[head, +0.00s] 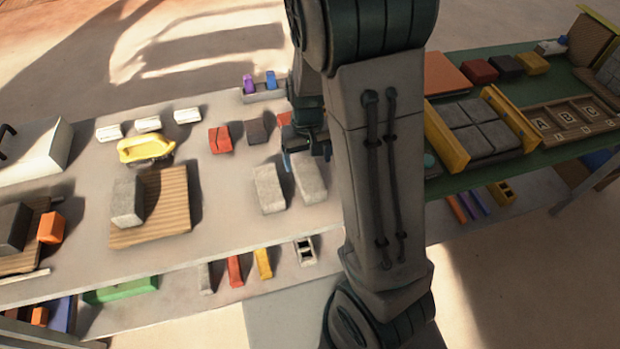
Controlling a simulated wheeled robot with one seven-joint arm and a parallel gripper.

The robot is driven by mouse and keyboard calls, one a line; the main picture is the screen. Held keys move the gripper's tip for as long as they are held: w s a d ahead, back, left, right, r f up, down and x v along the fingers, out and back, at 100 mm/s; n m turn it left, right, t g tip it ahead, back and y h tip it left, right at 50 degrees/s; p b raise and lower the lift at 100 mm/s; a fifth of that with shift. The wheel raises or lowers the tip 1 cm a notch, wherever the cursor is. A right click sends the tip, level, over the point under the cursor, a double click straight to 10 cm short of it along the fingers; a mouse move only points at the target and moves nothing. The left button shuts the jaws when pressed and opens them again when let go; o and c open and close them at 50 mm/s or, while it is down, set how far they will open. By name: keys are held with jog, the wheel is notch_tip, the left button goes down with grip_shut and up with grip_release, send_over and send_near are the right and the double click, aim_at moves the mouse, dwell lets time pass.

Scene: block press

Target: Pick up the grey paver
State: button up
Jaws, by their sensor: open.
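Several grey blocks could be the grey paver. One light grey block (268,188) stands on the pale table, with another grey block (308,178) just to its right. A third grey block (127,200) stands on a ribbed wooden board (175,212) at the left. Flat grey pavers (473,127) lie in a square between yellow bars on the green table. My gripper (306,157) is open, just above or behind the top end of the right light grey block. My arm hides part of it, and I cannot tell whether it touches the block.
A red block (220,138), a dark block (256,131) and a yellow tool (145,149) are on the pale table (225,228). A small bin (264,95) with purple and blue pieces stands behind. Bare table lies left of the light grey blocks.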

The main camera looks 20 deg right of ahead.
aim_at(309, 173)
jog(key=shift+s+d+f, duration=0.1)
jog(key=shift+f, duration=1.6)
jog(key=shift+s+f, duration=0.1)
jog(key=shift+f, duration=1.6)
jog(key=c, duration=1.5)
jog(key=shift+r, duration=0.1)
jog(key=shift+c, duration=1)
